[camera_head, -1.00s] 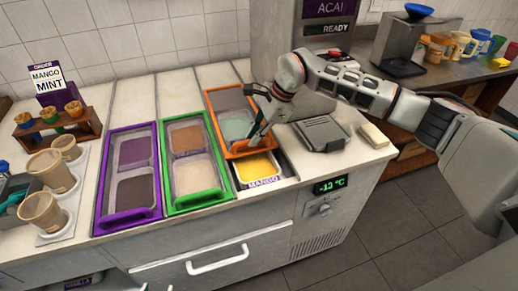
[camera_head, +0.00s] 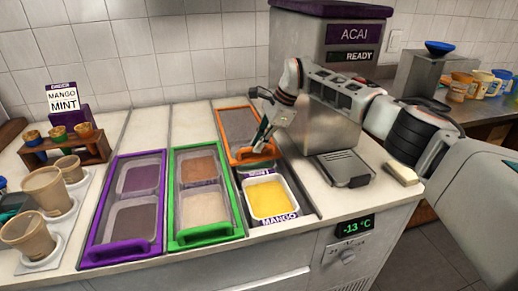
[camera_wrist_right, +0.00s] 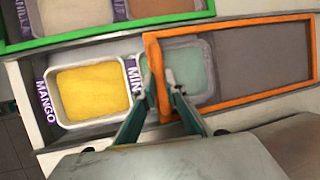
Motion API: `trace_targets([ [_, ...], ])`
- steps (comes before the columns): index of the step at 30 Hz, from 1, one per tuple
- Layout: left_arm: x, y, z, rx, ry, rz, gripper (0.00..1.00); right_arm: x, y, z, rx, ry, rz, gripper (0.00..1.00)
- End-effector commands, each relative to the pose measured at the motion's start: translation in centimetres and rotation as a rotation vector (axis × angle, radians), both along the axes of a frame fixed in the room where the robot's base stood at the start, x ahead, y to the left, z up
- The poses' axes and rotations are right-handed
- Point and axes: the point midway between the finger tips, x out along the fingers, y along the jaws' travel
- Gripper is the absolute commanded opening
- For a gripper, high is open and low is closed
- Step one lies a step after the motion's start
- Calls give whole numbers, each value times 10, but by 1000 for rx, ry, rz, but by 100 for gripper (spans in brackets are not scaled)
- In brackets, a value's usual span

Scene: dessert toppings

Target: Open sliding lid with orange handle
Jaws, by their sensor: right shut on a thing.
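The sliding lid with the orange frame and handle (camera_head: 252,157) is slid toward the back of the counter. In front of it the mango tub (camera_head: 267,199) is uncovered, with yellow contents and a "MANGO" label. In the right wrist view the orange lid (camera_wrist_right: 240,100) covers the mint tub (camera_wrist_right: 190,62), seen through its clear panel, and the mango tub (camera_wrist_right: 92,92) lies open. My right gripper (camera_head: 262,146) is shut on the orange handle at the lid's front end; its fingers also show in the right wrist view (camera_wrist_right: 160,92).
A green-framed lid (camera_head: 205,236) and a purple-framed lid (camera_head: 120,254) lie closed to the left. An acai machine (camera_head: 335,60) with a drip tray stands at the right. Cups and a cone rack (camera_head: 70,148) stand at the far left.

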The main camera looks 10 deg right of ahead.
Motion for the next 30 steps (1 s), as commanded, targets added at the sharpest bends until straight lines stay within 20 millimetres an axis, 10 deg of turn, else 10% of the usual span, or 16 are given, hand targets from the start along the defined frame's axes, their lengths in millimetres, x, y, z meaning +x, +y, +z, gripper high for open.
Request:
trace_targets([
  [9, 0, 1, -1, 2, 0, 0, 40, 0, 0, 2, 2, 0, -2, 0],
  [12, 0, 0, -1, 1, 2, 0, 40, 0, 0, 2, 2, 0, -2, 28],
  [30, -3, -1, -4, 0, 9, -2, 40, 1, 0, 34, 1, -4, -1, 28],
])
